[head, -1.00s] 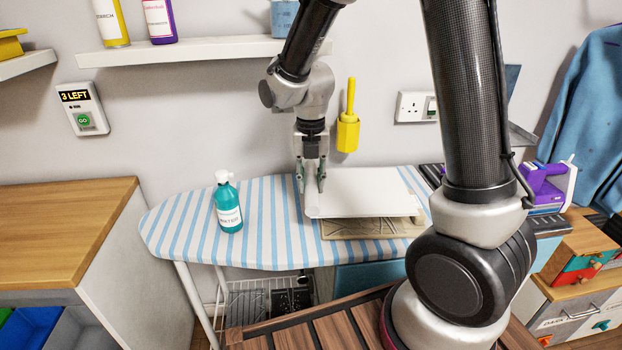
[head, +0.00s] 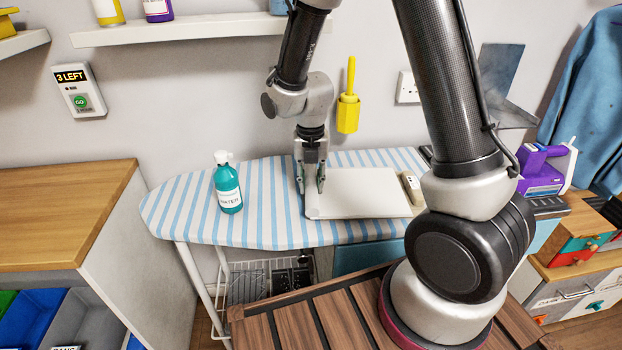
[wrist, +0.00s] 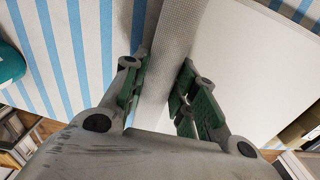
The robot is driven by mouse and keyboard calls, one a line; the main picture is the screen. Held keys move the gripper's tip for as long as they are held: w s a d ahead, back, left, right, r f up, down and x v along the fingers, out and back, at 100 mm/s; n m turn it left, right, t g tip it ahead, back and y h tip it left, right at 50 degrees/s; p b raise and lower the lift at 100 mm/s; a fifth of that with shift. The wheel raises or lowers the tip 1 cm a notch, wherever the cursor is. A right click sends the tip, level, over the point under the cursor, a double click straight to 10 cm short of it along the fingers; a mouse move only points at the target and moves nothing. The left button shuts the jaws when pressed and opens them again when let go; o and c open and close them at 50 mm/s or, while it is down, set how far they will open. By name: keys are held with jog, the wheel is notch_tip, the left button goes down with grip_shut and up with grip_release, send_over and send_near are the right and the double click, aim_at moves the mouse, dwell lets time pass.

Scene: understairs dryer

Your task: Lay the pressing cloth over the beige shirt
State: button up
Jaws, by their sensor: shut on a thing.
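The pressing cloth (head: 360,193), a flat white sheet, lies over the striped ironing board. My gripper (head: 311,186) is at its left end. In the wrist view my gripper (wrist: 158,82) is shut on the cloth's grey meshed edge strip (wrist: 160,60), with the white sheet (wrist: 235,65) spreading to the right. No beige shirt can be made out in the head view now; the cloth covers the place where it showed earlier. I cannot tell whether the cloth's held edge touches the board.
A teal water bottle (head: 228,184) stands on the ironing board (head: 265,210), left of my gripper. A purple iron (head: 541,172) stands farther right. A yellow holder (head: 348,112) hangs on the wall behind.

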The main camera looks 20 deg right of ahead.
jog(key=o, duration=1.1)
jog(key=shift+r, duration=0.1)
